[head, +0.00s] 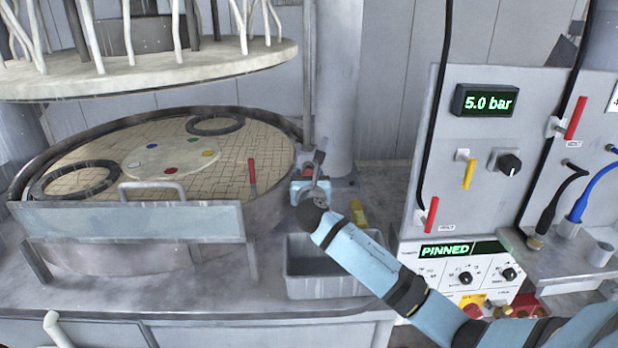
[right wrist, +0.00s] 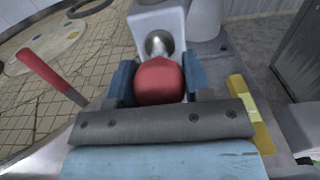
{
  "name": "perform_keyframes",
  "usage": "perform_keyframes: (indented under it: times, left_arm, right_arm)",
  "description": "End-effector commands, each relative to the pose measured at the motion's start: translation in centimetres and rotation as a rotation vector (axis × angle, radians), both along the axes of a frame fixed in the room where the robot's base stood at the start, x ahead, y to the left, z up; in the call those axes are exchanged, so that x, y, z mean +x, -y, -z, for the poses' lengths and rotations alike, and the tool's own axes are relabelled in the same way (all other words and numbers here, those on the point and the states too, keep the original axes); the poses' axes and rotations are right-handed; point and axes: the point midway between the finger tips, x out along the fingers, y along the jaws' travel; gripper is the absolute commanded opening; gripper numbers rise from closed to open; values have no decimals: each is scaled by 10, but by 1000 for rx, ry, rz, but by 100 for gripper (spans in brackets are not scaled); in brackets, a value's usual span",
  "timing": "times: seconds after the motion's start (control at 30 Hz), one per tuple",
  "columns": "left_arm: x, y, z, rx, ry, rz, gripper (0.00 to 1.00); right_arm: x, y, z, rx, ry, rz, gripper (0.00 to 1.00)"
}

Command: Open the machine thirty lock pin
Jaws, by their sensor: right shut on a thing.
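The lock pin's round red knob (right wrist: 159,84) sits between the blue fingers of my right gripper (right wrist: 160,78) in the right wrist view. The fingers are shut on it from both sides. A metal shaft (right wrist: 159,42) runs from behind the knob into a pale block (right wrist: 146,18). In the head view my right gripper (head: 308,178) is beside the right rim of the round platen, and the knob is mostly hidden there. A green display (head: 450,250) reads PINNED. My left gripper is not in view.
A red-handled lever (head: 252,174) stands left of my right gripper at the platen's (head: 110,160) edge. The control panel (head: 480,130) stands further right.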

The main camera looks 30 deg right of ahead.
Motion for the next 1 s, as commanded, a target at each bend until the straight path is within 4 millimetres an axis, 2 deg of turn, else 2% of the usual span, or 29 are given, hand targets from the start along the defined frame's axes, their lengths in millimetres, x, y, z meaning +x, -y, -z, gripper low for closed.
perform_keyframes:
  times: [0.3, 0.4, 0.77, 0.8, 0.9, 1.0]
  left_arm:
    - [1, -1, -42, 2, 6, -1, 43]
    - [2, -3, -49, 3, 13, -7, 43]
    - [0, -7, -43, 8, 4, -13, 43]
    - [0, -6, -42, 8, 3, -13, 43]
    - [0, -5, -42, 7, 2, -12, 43]
    - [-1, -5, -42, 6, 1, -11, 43]
  right_arm:
    - [-34, -21, -4, -1, -6, -1, 3]
    - [-43, -26, -2, 0, -4, -1, 3]
    - [-47, -29, 2, 1, -3, -1, 3]
    - [-47, -29, 2, 1, -3, -2, 52]
    - [-47, -29, 2, 1, -3, -2, 71]
    - [-46, -29, 1, 0, -2, -1, 71]
